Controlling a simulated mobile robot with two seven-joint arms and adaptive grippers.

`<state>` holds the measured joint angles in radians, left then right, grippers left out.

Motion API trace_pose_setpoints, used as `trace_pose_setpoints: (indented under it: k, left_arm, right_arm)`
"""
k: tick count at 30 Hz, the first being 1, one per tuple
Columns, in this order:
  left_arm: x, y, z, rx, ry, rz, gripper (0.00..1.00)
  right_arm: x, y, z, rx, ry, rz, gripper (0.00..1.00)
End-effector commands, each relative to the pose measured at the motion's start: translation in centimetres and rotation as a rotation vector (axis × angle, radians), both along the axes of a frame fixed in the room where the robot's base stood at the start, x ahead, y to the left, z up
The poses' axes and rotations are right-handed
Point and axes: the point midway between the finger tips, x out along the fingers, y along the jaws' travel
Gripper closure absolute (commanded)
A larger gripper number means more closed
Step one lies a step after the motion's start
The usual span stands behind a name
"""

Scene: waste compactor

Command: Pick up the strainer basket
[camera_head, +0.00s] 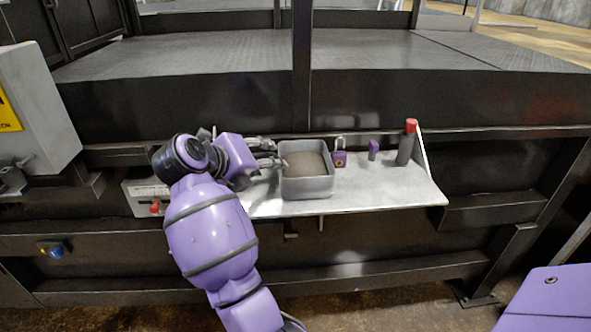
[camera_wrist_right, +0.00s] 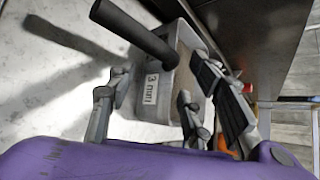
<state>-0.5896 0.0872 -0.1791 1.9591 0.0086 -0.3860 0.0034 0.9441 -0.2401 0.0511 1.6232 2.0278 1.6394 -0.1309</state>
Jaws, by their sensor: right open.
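The strainer basket (camera_head: 318,187) is a grey, square, open-topped box with a brown, sandy-looking inside. It stands on the grey shelf (camera_head: 385,192). In the right wrist view the basket (camera_wrist_right: 181,84) carries a "3 mm" label, and a thick dark bar (camera_wrist_right: 133,30) reaches across to its side.
A dark machine frame rises behind. The shelf's right front is clear.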

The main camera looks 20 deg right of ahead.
Motion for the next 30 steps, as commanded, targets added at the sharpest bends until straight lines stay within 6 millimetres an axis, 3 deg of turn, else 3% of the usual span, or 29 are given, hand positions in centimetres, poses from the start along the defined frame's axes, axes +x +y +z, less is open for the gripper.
trace_pose_setpoints:
  k: [10,20,30]
  left_arm:
    - [0.2,0.1,0.8,0.002,-0.005,-0.006,0.69]
    - [-0.7,-0.1,0.3,-0.004,0.013,0.000,0.69]
    - [-0.1,-0.5,0.5,-0.012,0.003,0.004,0.69]
  right_arm:
    - [2.7,-3.4,-1.9,-0.005,-0.004,-0.002,0.53]
    - [3.2,-4.0,-2.7,0.000,-0.004,-0.001,0.53]
    - [3.2,-3.9,-2.8,0.000,-0.003,0.000,0.95]
